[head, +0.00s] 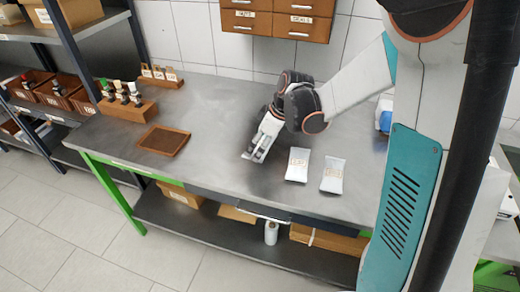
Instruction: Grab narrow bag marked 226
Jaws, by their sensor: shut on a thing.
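My gripper (254,155) is low over the middle of the table, pointing down and to the left. It is shut on a narrow pale bag (262,146), which is mostly hidden by the fingers. Its marking cannot be read, and I cannot tell whether it touches the table. Two white bags with pale brown labels lie to the right of my gripper: a nearer one (298,165) and one further right (333,175). The writing on their labels is too small to read.
A shallow brown tray (164,142) lies on the table (215,110) at the left. Wooden holders with small bottles (127,104) and with tags (160,76) stand behind it. Brown drawers (278,20) hang on the wall. The table between tray and gripper is clear.

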